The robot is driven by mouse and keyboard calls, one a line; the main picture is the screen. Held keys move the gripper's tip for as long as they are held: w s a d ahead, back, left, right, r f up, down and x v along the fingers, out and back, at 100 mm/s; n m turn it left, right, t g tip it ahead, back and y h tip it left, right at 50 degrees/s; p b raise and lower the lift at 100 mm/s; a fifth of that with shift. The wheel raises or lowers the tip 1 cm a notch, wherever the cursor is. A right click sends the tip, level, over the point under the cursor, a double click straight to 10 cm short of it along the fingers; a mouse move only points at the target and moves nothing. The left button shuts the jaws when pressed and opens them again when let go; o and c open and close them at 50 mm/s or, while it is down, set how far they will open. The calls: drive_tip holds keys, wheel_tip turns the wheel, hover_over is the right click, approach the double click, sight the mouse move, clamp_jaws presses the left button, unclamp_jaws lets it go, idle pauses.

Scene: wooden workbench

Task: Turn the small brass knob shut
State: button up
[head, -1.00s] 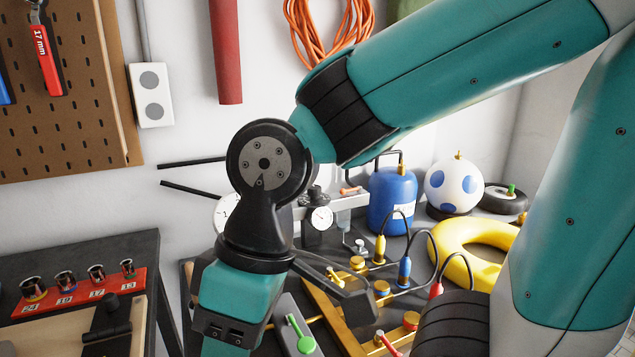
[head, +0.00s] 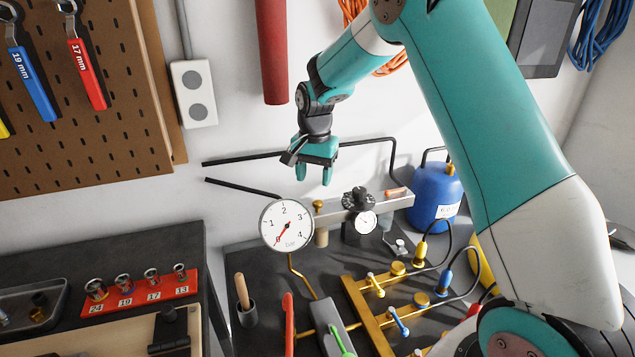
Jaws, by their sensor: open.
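A small brass knob (head: 318,205) stands at the left end of a grey metal bar (head: 345,212), just right of a round white pressure gauge (head: 286,226). Wider brass knobs also sit on the brass manifold, one at its back (head: 398,268) and one nearer (head: 421,299). My gripper (head: 314,174) points down with its teal fingers apart and nothing between them. In the picture it shows just above the small knob, apart from it; the exact depth gap is hard to tell. The gauge's red needle lies toward the lower left of its dial.
A black regulator with a small dial (head: 366,222) stands right of the knob. Black pipes (head: 250,158) run along the wall behind. A blue tank (head: 437,195) stands at the back right. A wooden-handled tool (head: 242,290) and a red lever (head: 289,322) are in front. Coloured levers line the brass manifold (head: 367,315).

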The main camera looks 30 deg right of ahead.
sight(318, 202)
drive_tip(key=shift+w+d+f+m, duration=0.55)
drive_tip(key=shift+d+f+m, duration=0.1)
drive_tip(key=shift+d, duration=0.2)
wheel_tip(318, 202, down, 7)
drive_tip(key=p, duration=0.3)
drive_tip(key=c, duration=0.9)
